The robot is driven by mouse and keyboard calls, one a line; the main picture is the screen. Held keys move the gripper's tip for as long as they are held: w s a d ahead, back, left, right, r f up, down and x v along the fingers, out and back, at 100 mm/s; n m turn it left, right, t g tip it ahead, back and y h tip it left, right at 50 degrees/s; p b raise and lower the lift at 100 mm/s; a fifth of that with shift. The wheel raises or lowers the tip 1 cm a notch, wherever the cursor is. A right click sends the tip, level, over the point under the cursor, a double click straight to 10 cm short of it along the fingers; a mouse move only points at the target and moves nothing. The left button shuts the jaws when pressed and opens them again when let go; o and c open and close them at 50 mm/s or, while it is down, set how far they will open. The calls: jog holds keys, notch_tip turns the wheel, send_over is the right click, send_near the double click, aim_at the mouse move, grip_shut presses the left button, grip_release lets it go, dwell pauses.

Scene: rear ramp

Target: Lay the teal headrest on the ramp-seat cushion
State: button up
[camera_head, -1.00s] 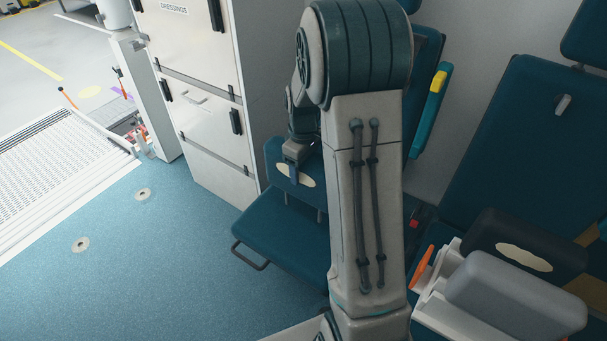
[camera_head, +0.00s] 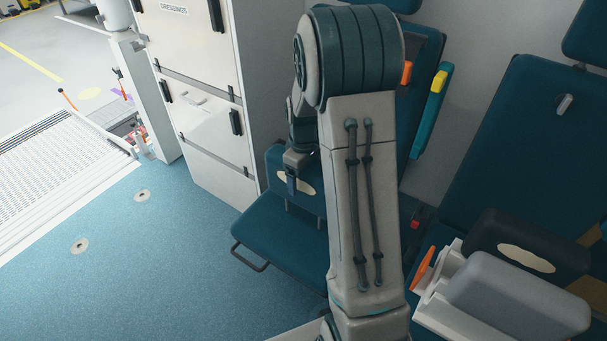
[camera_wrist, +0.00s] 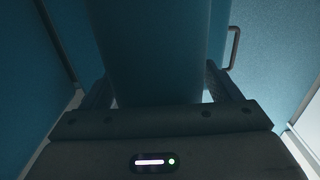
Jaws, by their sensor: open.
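The teal headrest (camera_head: 277,165), with a cream oval patch and short posts below, is upright over the ramp-seat cushion (camera_head: 270,226). Whether the posts touch the cushion is unclear. My gripper (camera_head: 292,178) is at the headrest, pointing down; my arm hides part of both headrest and cushion. In the wrist view the headrest (camera_wrist: 152,45) fills the space between the fingers of my gripper (camera_wrist: 158,85). The jaws are open around it, with thin gaps at the sides.
A white cabinet (camera_head: 200,130) stands left of the seat. A dark headrest (camera_head: 485,237) and a grey block (camera_head: 515,295) in a white holder are at the lower right. A teal armrest with a yellow end (camera_head: 432,110) is right of my arm. The blue floor at left is clear.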

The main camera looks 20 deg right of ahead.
notch_tip(320, 180, up, 12)
jog(key=shift+r+p, duration=0.1)
jog(key=shift+p, duration=1)
jog(key=s+a+r+m+t, duration=0.1)
jog(key=s+a+m, duration=0.2)
jog(key=s, duration=0.7)
jog(key=s+a+r+m, duration=0.2)
jog(key=s+a+m, duration=0.2)
jog(key=s, duration=0.7)
jog(key=shift+a+r+t, duration=0.2)
jog(key=shift+a+t, duration=0.2)
jog(key=shift+a, duration=0.3)
